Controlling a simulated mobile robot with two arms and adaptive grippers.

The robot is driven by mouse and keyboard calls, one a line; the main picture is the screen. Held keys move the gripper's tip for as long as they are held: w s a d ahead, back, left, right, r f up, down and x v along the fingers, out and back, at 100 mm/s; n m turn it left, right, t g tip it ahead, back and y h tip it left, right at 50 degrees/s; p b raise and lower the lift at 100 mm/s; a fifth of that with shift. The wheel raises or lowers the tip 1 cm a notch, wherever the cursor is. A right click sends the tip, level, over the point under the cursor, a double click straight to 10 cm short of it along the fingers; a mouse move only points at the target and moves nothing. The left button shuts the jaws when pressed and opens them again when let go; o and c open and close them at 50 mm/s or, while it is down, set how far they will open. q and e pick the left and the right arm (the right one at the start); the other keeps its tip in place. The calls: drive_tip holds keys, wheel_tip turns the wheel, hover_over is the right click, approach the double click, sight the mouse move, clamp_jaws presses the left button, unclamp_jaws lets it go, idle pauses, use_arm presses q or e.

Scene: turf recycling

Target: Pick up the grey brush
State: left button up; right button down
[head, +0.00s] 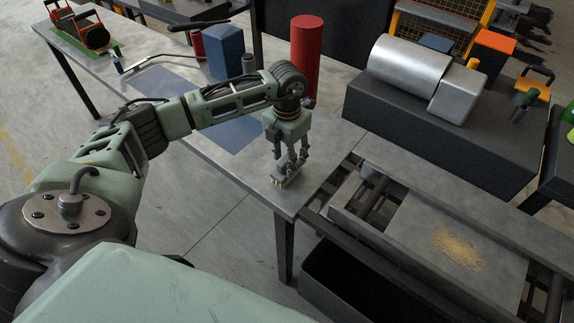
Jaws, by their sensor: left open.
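A small grey brush (287,182) lies on the grey metal table (317,172) near its right end. My left gripper (289,168) reaches in from the left and points down at the brush. Its fingers are open and hang directly over the brush, very close to it. I cannot tell whether the fingers touch the brush, and they hide part of it. My right gripper is not in view.
A red cylinder (306,52) and a blue box (224,50) stand at the table's back. A conveyor-like bench (412,232) with a brown pile (457,248) stands to the right. A dark bin (340,285) is below the bench.

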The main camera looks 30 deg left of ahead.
use_arm(q)
drive_tip(key=shift+f, duration=0.4)
drive_tip(key=shift+c, duration=0.3)
clamp_jaws()
drive_tip(key=shift+r, duration=0.1)
drive_tip(key=shift+w+r+b, duration=0.1)
drive_tip(key=shift+r+b, duration=0.2)
drive_tip(key=shift+r, duration=0.2)
wheel_tip(320, 180, up, 3)
drive_tip(key=shift+f+b, duration=0.15)
drive_tip(key=shift+b, duration=0.35)
drive_tip(key=w+d+r+b, duration=0.2)
drive_tip(key=d+r, duration=0.5)
drive_tip(key=d, duration=0.4)
drive_tip(key=shift+w+d+b, duration=0.15)
drive_tip(key=shift+w+b, duration=0.2)
drive_tip(key=shift+w, duration=0.1)
